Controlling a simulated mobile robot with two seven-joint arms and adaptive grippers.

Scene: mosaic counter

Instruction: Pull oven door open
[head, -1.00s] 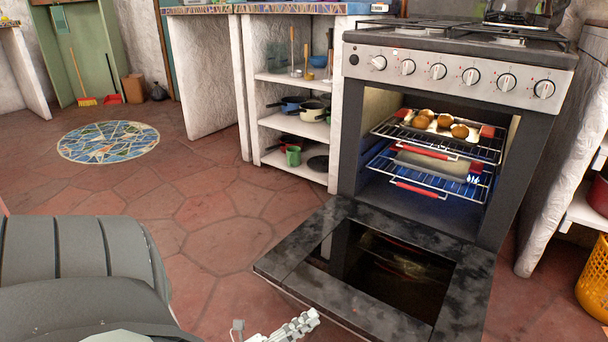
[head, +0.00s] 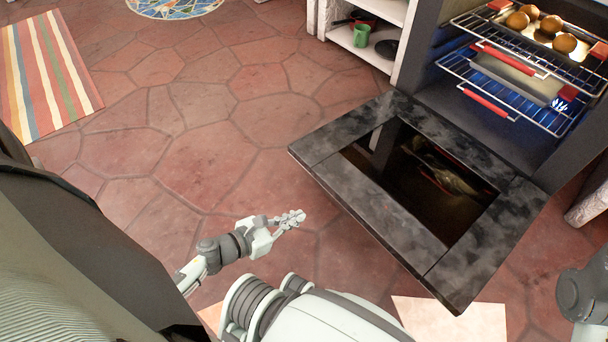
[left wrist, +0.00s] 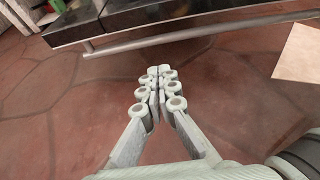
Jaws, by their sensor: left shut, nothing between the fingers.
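The oven door (head: 345,205) is folded down, open and roughly level, with a dark speckled frame and a dark glass pane. The oven cavity (head: 470,120) above it is exposed. My left gripper (head: 298,217) is shut and empty, to the left of the door's front edge and apart from it. In the left wrist view the shut fingers (left wrist: 160,74) point toward the oven door (left wrist: 85,22). Its metal handle bar (left wrist: 190,37) runs across beyond the fingertips without touching them. My right gripper is out of view.
Two wire racks (head: 520,85) in the oven hold a tray with several round brown items and a pan (head: 515,82). A white shelf (head: 360,45) with a green mug (head: 361,35) stands left of the oven. Tiled floor left of the door is clear, with a striped rug (head: 50,75) beyond.

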